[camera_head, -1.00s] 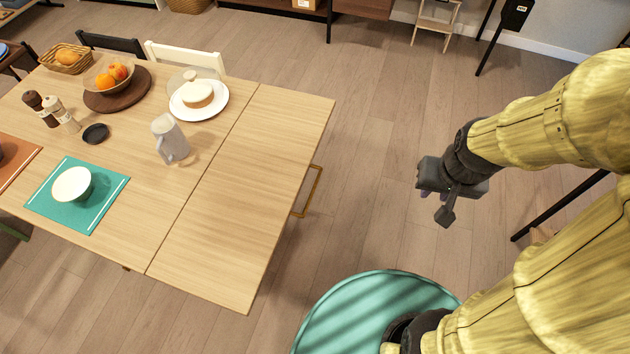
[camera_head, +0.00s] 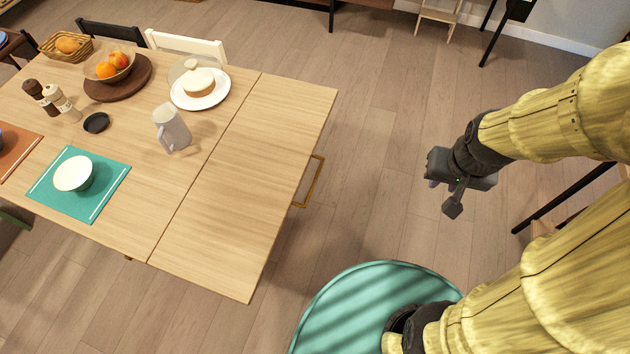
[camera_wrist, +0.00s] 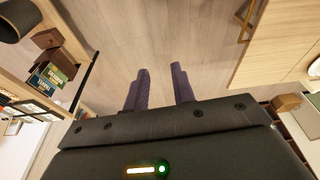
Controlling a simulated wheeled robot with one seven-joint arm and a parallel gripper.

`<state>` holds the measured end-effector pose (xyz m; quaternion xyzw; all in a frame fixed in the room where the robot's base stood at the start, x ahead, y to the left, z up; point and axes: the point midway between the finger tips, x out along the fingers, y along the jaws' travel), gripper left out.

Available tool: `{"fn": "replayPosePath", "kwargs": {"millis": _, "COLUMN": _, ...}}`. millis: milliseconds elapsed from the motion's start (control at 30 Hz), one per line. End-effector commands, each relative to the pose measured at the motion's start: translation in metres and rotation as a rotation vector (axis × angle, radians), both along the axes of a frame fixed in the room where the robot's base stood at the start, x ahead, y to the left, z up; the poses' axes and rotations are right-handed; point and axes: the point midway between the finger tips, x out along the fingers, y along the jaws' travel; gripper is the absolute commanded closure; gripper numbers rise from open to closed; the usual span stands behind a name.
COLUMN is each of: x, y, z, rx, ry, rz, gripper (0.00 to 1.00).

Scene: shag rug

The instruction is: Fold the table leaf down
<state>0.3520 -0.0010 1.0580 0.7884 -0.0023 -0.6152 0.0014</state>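The table leaf (camera_head: 245,190) is the raised right-hand end of the wooden table (camera_head: 125,215), level with the top and divided from it by a thin seam. A brass-coloured bracket (camera_head: 312,183) shows beyond the leaf's right edge, below it. My gripper (camera_head: 445,190) is over bare floor to the right of the leaf, apart from it. In the wrist view my gripper (camera_wrist: 160,88) has two purple fingers standing apart with nothing between them. The leaf also shows in the wrist view's upper right (camera_wrist: 268,55), with part of the bracket (camera_wrist: 245,22).
The leaf's top is bare. A grey pitcher (camera_head: 172,130), a domed cake plate (camera_head: 200,90), a fruit bowl (camera_head: 110,68) and a white bowl (camera_head: 74,174) on a teal mat stand left of the seam. Clear floor (camera_head: 370,170) lies between the leaf and my gripper.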

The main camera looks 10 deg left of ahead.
Motion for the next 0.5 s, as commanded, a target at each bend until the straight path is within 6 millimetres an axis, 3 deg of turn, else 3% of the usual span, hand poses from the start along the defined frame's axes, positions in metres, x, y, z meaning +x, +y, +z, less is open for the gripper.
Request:
{"fn": "replayPosePath", "kwargs": {"millis": 133, "x": 0.033, "y": -0.007, "z": -0.027, "rx": -0.022, "ry": -0.067, "rz": -0.001, "gripper": 0.75}}
{"fn": "replayPosePath", "kwargs": {"millis": 267, "x": 0.084, "y": -0.013, "z": -0.064, "rx": -0.02, "ry": -0.186, "rz": 0.007, "gripper": 0.75}}
{"fn": "replayPosePath", "kwargs": {"millis": 400, "x": 0.142, "y": -0.004, "z": -0.11, "rx": 0.059, "ry": -0.326, "rz": 0.041, "gripper": 0.75}}
{"fn": "replayPosePath", "kwargs": {"millis": 500, "x": 0.174, "y": 0.011, "z": -0.145, "rx": 0.165, "ry": -0.404, "rz": 0.076, "gripper": 0.75}}
